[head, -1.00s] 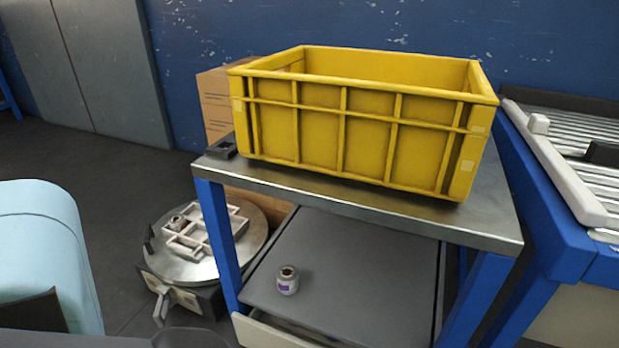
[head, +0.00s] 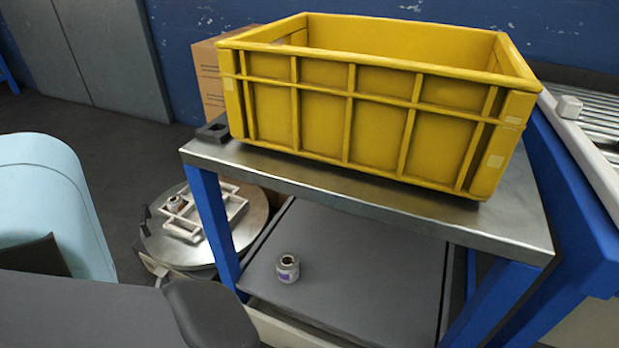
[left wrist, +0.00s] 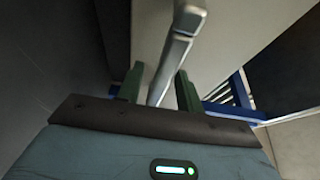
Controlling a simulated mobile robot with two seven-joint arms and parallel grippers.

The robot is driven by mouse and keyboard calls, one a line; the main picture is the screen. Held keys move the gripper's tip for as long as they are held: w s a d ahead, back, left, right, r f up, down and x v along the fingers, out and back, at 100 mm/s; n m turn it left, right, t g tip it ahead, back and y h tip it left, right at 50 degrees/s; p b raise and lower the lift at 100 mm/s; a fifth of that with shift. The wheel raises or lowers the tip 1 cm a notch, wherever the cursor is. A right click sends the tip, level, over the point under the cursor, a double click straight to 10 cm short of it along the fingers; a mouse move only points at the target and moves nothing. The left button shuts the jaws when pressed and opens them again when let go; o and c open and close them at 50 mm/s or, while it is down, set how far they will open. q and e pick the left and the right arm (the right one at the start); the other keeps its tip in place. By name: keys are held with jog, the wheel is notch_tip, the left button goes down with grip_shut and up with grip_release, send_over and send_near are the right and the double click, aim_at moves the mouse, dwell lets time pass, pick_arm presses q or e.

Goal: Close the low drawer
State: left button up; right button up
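The workbench has a grey lower panel (head: 350,265), and a pale drawer front edge (head: 280,330) shows below it at the bottom of the head view. That edge sits slightly forward of the panel; how far the drawer is open is hard to tell. In the left wrist view, a pale panel (left wrist: 230,45) carries a grey bar handle (left wrist: 172,62). My left gripper (left wrist: 160,85) has its green fingers apart, one on each side of the handle; contact is not clear. My left arm crosses the head view's lower left; its gripper is out of that view. My right gripper is not visible.
A yellow crate (head: 375,120) stands on the metal bench top (head: 365,200). A small jar (head: 287,268) stands on the lower panel. A round metal disc (head: 185,248) with a white frame is left of the bench. A conveyor (head: 600,120) is at right.

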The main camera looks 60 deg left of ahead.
pick_arm(q)
jog(key=shift+c, duration=0.3)
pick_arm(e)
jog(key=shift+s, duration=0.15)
pick_arm(q)
grip_shut()
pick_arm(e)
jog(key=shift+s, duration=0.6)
pick_arm(q)
jog(key=w+a, duration=0.1)
jog(key=w, duration=0.1)
jog(key=w+a, duration=0.1)
jog(key=shift+w+a, duration=0.2)
jog(key=shift+w, duration=0.2)
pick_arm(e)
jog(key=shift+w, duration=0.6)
pick_arm(q)
jog(key=shift+o, duration=0.3)
grip_release()
jog(key=s+d+p, duration=0.1)
jog(key=s, duration=0.6)
jog(key=shift+s+d, duration=0.15)
jog(key=shift+s, duration=0.25)
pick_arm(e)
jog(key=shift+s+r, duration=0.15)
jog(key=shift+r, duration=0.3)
